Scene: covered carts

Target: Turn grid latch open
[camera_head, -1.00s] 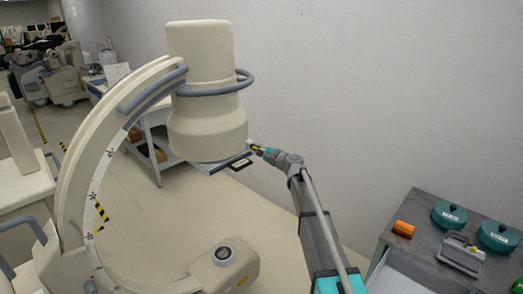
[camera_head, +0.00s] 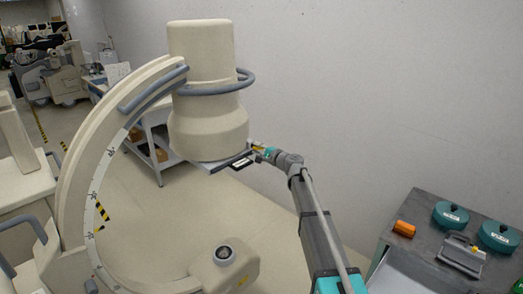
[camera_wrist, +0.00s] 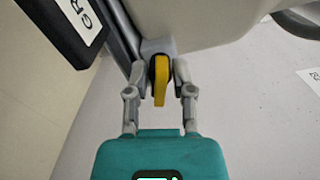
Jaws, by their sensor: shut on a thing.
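The grid latch (camera_wrist: 160,82) is a yellow and black lever on a small grey mount under the beige imaging head (camera_head: 203,130). In the wrist view it points down toward my gripper. My gripper (camera_wrist: 160,85) has its two grey fingers on either side of the latch and is shut on it. In the head view my gripper (camera_head: 259,151) is at the right lower edge of the imaging head, and the latch is too small to make out well there. A dark grid tray (camera_head: 240,163) with a white label sticks out below the head; its label also shows in the wrist view (camera_wrist: 80,15).
The large beige C-arm (camera_head: 75,190) curves down on the left to its lower unit (camera_head: 225,268). A grey ring handle (camera_head: 245,80) surrounds the head. A dark-topped cart (camera_head: 420,225) at right holds green round cases and an orange block. The wall (camera_head: 370,90) behind is bare.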

